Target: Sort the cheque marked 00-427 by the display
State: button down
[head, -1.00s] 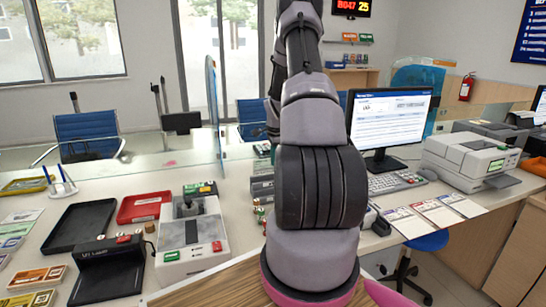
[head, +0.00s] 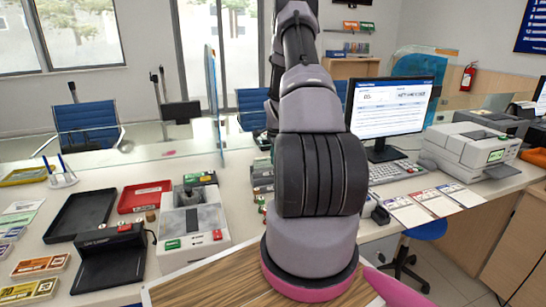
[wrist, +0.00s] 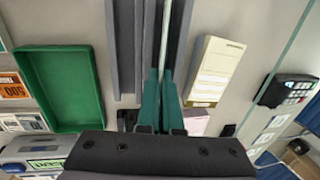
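My gripper (wrist: 160,88) points down in the wrist view, its two dark green fingers close together. A thin pale strip (wrist: 166,38) runs between the fingertips, seemingly the cheque seen edge-on; no number shows on it. Dark grey upright walls (wrist: 124,45) flank the strip on both sides. In the head view my own arm hides the gripper and cheque. The display (head: 392,108) stands right of the arm, lit, with a large dark line of lettering too small to read surely. A green tray (wrist: 97,80) lies left of the gripper in the wrist view.
A cream device (wrist: 215,68) and a dark keypad (wrist: 290,90) lie right of the gripper. On the counter are a black tray (head: 55,228), a red tray (head: 125,205), a grey machine (head: 210,222), a printer (head: 470,152) and paper slips (head: 435,203). A glass screen (head: 214,105) rises behind.

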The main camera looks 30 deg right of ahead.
jog(key=shift+f, duration=0.2)
jog(key=c, duration=1)
grip_release()
jog(key=shift+r, duration=3.55)
